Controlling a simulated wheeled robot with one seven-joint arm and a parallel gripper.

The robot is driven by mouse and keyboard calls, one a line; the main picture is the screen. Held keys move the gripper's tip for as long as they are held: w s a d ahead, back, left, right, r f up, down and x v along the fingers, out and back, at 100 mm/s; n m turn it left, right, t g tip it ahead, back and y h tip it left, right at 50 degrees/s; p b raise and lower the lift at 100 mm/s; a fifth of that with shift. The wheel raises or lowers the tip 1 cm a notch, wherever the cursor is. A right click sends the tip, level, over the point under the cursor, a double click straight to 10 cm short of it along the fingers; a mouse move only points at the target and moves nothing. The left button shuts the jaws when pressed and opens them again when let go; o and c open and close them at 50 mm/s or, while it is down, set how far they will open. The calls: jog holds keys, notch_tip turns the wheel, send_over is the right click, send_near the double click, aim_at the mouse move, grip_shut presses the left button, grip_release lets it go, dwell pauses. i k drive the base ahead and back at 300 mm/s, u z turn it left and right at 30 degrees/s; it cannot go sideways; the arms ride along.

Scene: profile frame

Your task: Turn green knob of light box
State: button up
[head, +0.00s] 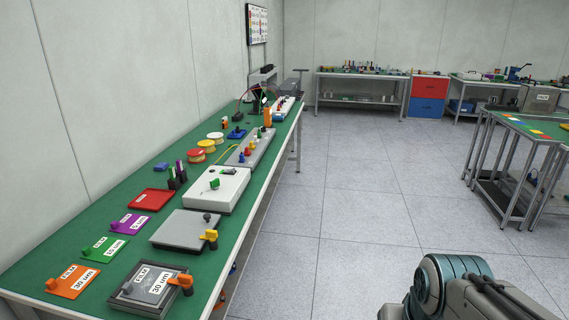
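A white box (233,196), which looks like the light box, lies on the green-topped bench at the left. A small green knob (214,184) stands on its top. A small dark-and-green part lies behind the knob on the same box, too small to make out. A part of my arm shows at the bottom right, over the floor and well apart from the bench. My gripper is outside the view.
The green bench (100,203) runs along the left wall. A grey plate (184,230) with a yellow knob lies in front of the white box, and a grey panel (252,149) with coloured knobs behind it. Colored cards and spools lie left. The tiled floor (330,200) beside the bench is clear.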

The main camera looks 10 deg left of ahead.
aim_at(215, 184)
jog(key=z, duration=0.1)
jog(key=i, duration=1.4)
jog(key=u, duration=1.3)
jog(key=i, duration=0.9)
jog(key=u, duration=1.05)
